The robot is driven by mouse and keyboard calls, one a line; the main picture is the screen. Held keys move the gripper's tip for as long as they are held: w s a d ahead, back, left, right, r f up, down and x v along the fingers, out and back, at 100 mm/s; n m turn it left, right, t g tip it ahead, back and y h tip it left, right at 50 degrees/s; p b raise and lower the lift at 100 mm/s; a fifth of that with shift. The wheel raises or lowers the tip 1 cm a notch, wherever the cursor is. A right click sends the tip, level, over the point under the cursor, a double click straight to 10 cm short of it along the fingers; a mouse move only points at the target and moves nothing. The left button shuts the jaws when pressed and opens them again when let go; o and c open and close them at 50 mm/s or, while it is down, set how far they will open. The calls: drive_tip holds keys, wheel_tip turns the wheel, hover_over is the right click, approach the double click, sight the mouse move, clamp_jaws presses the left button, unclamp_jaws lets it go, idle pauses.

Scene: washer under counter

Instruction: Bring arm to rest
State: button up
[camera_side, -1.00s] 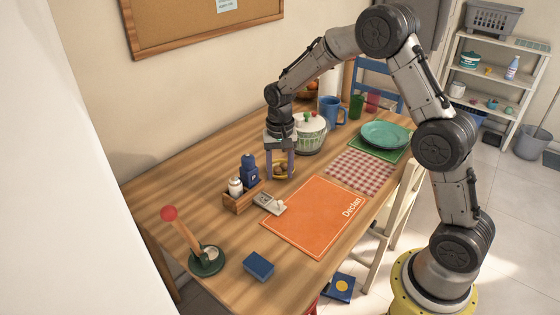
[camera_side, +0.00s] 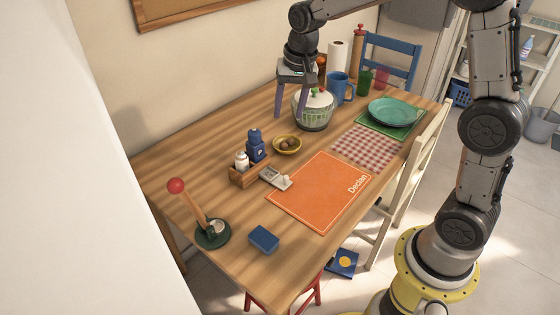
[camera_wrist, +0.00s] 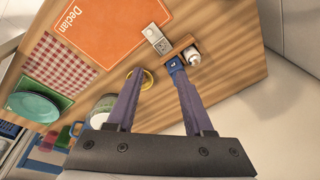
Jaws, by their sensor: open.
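My gripper (camera_side: 291,112) is open and raised above the back of the wooden table (camera_side: 195,180), with nothing between its fingers. In the side view its fingers point down next to the white and green lidded pot (camera_side: 313,112). In the wrist view the spread fingers (camera_wrist: 157,85) have bare table between them. The yellow bowl (camera_side: 287,145) with small brown items stands on the table in front of the gripper, apart from it. In the wrist view the left finger covers part of this bowl (camera_wrist: 147,78).
An orange placemat (camera_side: 322,192), checked cloth (camera_side: 366,145), teal plate (camera_side: 395,112), blue mug (camera_side: 340,90) and blue box (camera_side: 264,239) lie around. A red-knobbed stick (camera_side: 190,205) rises at the front left.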

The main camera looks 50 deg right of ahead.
drive_tip(key=s+a+r+n+t, duration=0.3)
drive_tip(key=s+r, duration=0.7)
drive_tip(key=s, duration=0.4)
drive_tip(key=s+f+n, duration=0.5)
drive_tip(key=s, duration=0.7)
drive_tip(key=shift+a+f+n, duration=0.2)
drive_tip(key=shift+n, duration=0.1)
drive_tip(key=shift+s, duration=0.1)
